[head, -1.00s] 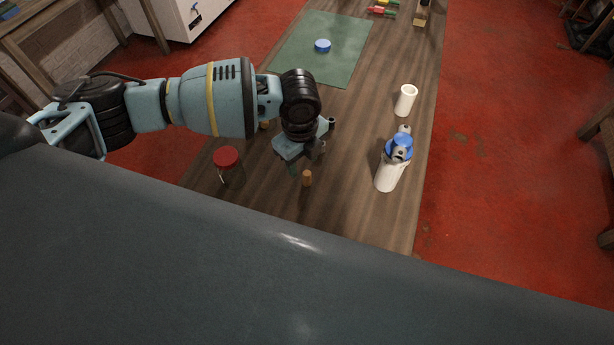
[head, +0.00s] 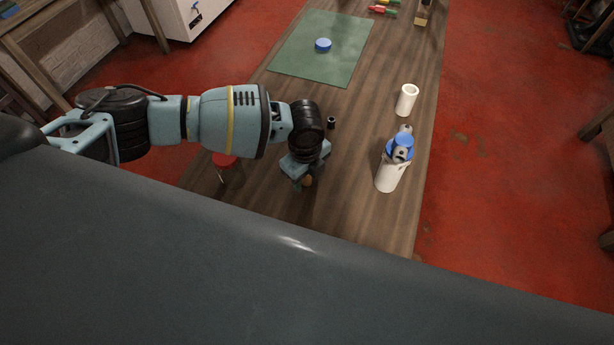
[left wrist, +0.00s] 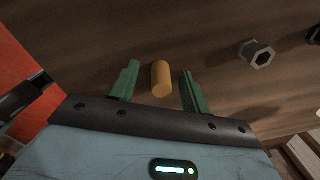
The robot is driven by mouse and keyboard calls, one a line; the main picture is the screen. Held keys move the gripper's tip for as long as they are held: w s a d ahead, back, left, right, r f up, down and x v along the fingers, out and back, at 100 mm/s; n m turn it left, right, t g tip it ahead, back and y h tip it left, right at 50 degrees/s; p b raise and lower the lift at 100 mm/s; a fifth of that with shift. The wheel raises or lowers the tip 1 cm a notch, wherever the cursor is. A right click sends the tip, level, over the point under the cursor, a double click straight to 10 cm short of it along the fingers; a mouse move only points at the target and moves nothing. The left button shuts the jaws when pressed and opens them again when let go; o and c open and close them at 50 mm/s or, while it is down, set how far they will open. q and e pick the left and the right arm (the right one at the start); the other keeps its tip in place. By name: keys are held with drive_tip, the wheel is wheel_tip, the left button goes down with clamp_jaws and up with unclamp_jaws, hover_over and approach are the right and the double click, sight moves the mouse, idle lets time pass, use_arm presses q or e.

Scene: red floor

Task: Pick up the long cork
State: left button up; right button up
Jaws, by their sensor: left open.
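The long cork (left wrist: 161,79) is a tan cylinder on the wooden table. In the left wrist view it lies between the two green fingers of my left gripper (left wrist: 158,88), with a gap on each side. In the head view the cork (head: 307,181) is partly hidden by my left gripper (head: 300,184), which is over it near the table's front. The left gripper is open and holds nothing. My right gripper is not in view.
A red-lidded jar (head: 226,160) stands left of the gripper, partly behind my arm. A small dark cylinder (head: 331,123) stands beyond the gripper. A white container with a blue-topped item (head: 389,178) and a white cup (head: 406,100) stand right. A green mat (head: 345,62) lies farther back.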

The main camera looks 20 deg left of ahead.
use_arm(q)
clamp_jaws()
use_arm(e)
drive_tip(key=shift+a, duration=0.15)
use_arm(q)
drive_tip(key=shift+r, duration=0.15)
drive_tip(key=shift+r, duration=0.2)
wheel_tip(320, 180, up, 3)
drive_tip(key=shift+r, duration=0.15)
drive_tip(key=s, duration=0.4)
drive_tip(key=s+p, duration=0.1)
drive_tip(key=s, duration=0.4)
drive_tip(key=s+r, duration=0.1)
drive_tip(key=s, duration=0.4)
drive_tip(key=shift+s+d, duration=0.25)
drive_tip(key=shift+s, duration=0.8)
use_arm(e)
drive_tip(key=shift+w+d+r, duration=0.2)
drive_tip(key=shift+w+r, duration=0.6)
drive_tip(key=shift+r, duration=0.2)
